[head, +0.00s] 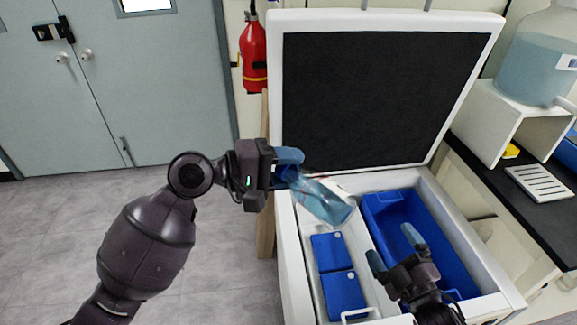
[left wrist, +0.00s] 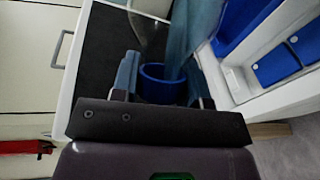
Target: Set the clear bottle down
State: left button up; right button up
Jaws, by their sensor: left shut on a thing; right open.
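The clear bottle (head: 326,202) is bluish and see-through, and lies tilted in the head view. Its blue cap end is at my left gripper (head: 290,169), which is shut on it. The bottle's body points right and down, over the left part of the open white chest. In the left wrist view the blue cap (left wrist: 162,84) shows between the fingers of my left gripper (left wrist: 160,80). My right gripper (head: 394,248) is open and empty, over the blue bin in the chest. I cannot tell whether the bottle touches anything below.
The chest (head: 290,260) has its lid (head: 385,95) raised behind. Inside are a blue bin (head: 385,212) and blue lidded boxes (head: 328,253) in a white basket. A black counter (head: 495,165) with a white rack stands right. A fire extinguisher (head: 252,55) hangs behind.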

jog(key=s+d+f+m+g+h, duration=0.2)
jog(key=s+d+f+m+g, duration=0.1)
jog(key=s+f+m, duration=0.4)
jog(key=s+d+f+m+g+h, duration=0.3)
jog(key=s+f+m, duration=0.3)
jog(key=s+f, duration=0.2)
jog(key=shift+s+f+m+g+h, duration=0.2)
jog(key=shift+s+m+g+h, duration=0.15)
jog(key=shift+s+g, duration=0.45)
